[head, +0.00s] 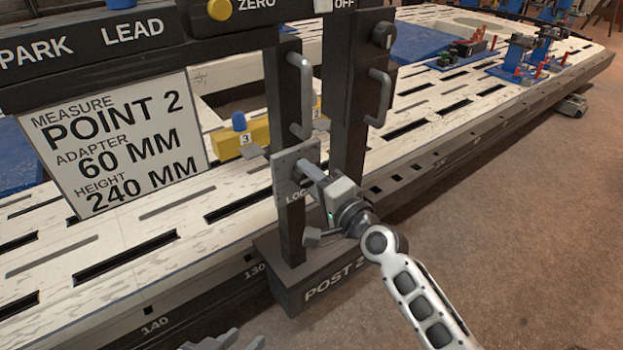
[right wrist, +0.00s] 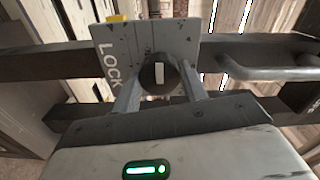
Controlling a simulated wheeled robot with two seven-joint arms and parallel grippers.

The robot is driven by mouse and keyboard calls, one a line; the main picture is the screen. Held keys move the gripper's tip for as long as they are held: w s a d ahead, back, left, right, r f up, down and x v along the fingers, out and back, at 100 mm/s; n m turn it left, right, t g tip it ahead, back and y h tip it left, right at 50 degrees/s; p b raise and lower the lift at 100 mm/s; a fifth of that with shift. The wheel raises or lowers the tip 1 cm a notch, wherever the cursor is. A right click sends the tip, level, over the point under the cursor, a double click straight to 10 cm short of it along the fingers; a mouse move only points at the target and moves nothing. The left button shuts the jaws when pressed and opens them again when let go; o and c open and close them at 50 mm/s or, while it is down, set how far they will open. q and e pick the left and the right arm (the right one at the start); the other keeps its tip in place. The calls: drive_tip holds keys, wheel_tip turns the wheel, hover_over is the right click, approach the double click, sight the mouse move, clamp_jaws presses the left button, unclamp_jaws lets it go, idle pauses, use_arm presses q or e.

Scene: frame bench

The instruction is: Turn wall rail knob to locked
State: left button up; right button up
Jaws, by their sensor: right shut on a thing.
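The wall rail knob (right wrist: 158,72) is dark and round with a white mark, on a grey plate (right wrist: 120,45) lettered LOCK. In the right wrist view the mark runs up and down the picture, and LOCK is to its left. The plate (head: 290,170) also shows in the head view, on the dark post. My right gripper (right wrist: 160,85) is shut on the knob, one finger on each side. In the head view my right gripper (head: 312,176) reaches the plate and hides the knob. My left gripper (head: 232,341) is partly cut off at the bottom edge, away from the plate.
A second dark post with a bar handle (head: 378,98) stands right of the knob's post. Another handle (head: 301,95) is above the plate. A sign (head: 120,140) hangs to the left. The slotted bench (head: 170,240) lies behind.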

drive_tip(key=o, duration=1)
drive_tip(key=v, duration=1.6)
drive_tip(key=shift+p, duration=0.45)
drive_tip(key=shift+r, duration=0.1)
